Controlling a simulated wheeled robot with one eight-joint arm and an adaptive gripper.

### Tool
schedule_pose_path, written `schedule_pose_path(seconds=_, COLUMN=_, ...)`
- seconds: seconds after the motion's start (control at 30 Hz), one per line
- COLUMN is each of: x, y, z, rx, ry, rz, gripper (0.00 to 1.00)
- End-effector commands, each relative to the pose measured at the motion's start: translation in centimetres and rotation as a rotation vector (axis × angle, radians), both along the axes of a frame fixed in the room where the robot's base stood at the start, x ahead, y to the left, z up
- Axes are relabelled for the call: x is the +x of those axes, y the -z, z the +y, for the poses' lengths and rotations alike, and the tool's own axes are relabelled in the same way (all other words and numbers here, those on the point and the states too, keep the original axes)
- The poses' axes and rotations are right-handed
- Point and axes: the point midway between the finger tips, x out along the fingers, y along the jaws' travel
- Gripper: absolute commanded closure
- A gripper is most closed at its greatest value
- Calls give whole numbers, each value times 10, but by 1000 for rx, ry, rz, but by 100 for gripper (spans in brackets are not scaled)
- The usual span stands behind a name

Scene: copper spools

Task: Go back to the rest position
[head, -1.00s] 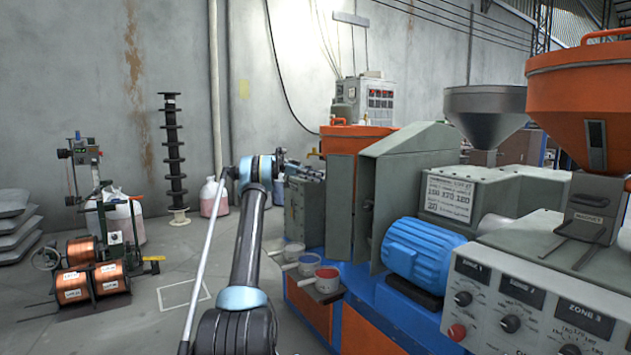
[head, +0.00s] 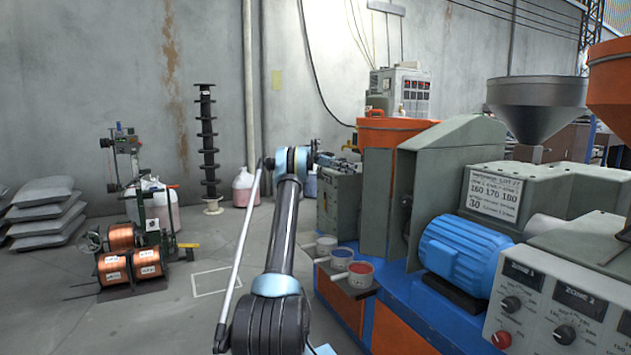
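My arm rises from the bottom centre of the head view, with black links and light-blue joint bands. It reaches forward to a wrist near the grey housing of the orange and blue machine (head: 377,340). My gripper (head: 326,159) is a small dark shape just right of the wrist, partly hidden by it. Its fingers are too small to tell open from shut, and I see nothing held. Copper spools (head: 146,263) with white labels sit on a low dark stand at the left, well away from my gripper.
A tall black stacked post (head: 208,140) stands by the wall. Cups of coloured material (head: 361,275) sit on a ledge beside my arm. A blue motor (head: 462,255) and control panel fill the right. Grey sacks (head: 45,212) lie far left. The floor between spools and arm is clear.

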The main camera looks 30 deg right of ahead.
Motion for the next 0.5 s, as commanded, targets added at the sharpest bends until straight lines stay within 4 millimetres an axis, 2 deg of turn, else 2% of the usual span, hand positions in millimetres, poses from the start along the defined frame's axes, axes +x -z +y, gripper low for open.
schedule_pose_path(seconds=0.27, x=0, y=-4, z=4, rx=15, ry=-10, rz=0, gripper=70)
schedule_pose_path(seconds=0.37, x=-1, y=-12, z=14, rx=57, ry=-36, rz=3, gripper=70)
schedule_pose_path(seconds=0.5, x=-2, y=-29, z=39, rx=150, ry=-100, rz=12, gripper=70)
